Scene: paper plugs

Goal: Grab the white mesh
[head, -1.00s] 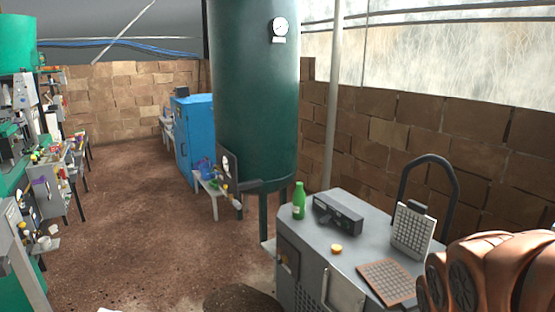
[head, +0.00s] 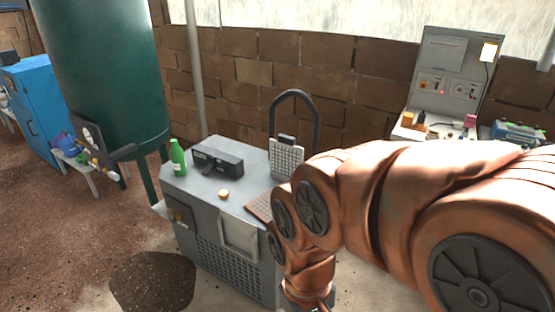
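A whitish mesh panel (head: 286,160) with a dark handle-like top stands tilted on top of a grey cabinet (head: 205,187), in front of a black hoop. A second, brown mesh panel (head: 258,208) lies flat on the cabinet's front right, partly hidden behind my copper-coloured arm. My arm comes in from the right and bends down in front of the cabinet's right side. Its lower end runs out at the bottom edge, and my gripper's fingers do not show.
A green bottle (head: 178,158), a black box-shaped device (head: 217,162) and a small orange-yellow object (head: 223,194) stand on the cabinet. A large green tank (head: 100,75) is behind on the left. A grey control panel (head: 447,75) stands at right.

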